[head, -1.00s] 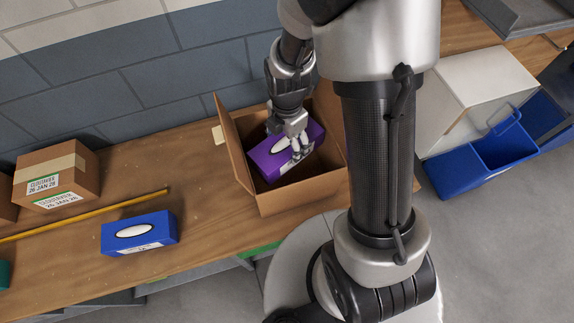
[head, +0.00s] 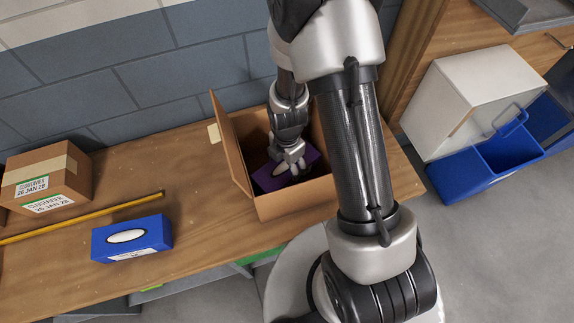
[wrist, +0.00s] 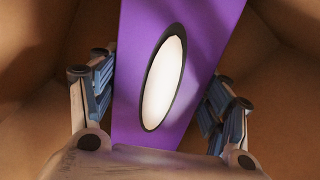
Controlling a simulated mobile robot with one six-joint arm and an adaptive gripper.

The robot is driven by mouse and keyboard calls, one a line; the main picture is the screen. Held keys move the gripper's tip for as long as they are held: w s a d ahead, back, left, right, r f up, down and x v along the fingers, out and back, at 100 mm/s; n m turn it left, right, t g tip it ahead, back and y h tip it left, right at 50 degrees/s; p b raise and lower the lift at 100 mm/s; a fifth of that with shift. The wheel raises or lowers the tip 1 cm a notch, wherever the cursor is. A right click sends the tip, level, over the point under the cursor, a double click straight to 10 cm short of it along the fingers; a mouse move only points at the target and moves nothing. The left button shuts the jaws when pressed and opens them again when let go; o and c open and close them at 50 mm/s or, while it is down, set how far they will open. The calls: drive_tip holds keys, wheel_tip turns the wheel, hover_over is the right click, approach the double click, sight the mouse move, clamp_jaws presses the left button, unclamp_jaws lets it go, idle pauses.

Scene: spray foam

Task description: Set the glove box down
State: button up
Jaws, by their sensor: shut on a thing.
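The purple glove box (head: 272,181) with a white oval opening is inside the open cardboard box (head: 285,206) on the bench. My gripper (head: 291,167) is shut on the purple box from above, inside the carton. In the wrist view the purple box (wrist: 196,60) stands between my two fingers, with its oval opening facing the camera and brown carton walls around it. The underside of the purple box is hidden, so I cannot tell whether it touches the carton floor.
A blue glove box (head: 131,239) lies on the wooden bench (head: 190,185) left of the carton. A yellow rod (head: 85,217) and a taped, labelled carton (head: 50,177) are further left. A blue bin (head: 470,172) is at right. Bench space between the blue box and open carton is clear.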

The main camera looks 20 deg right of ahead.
drive_tip(key=shift+f, duration=0.1)
drive_tip(key=o, duration=1.4)
drive_tip(key=shift+o, duration=0.2)
wheel_tip(320, 180, up, 12)
drive_tip(key=p, duration=0.4)
wheel_tip(320, 180, up, 15)
drive_tip(key=m+t, duration=0.2)
drive_tip(key=m, duration=0.7)
hover_over(287, 165)
drive_tip(key=s, duration=0.3)
drive_tip(key=s+r+m+t, duration=0.2)
drive_tip(key=s+r+m, duration=0.8)
drive_tip(key=s+m, duration=0.2)
drive_tip(key=shift+r+m+t, duration=0.3)
drive_tip(key=shift+m, duration=0.4)
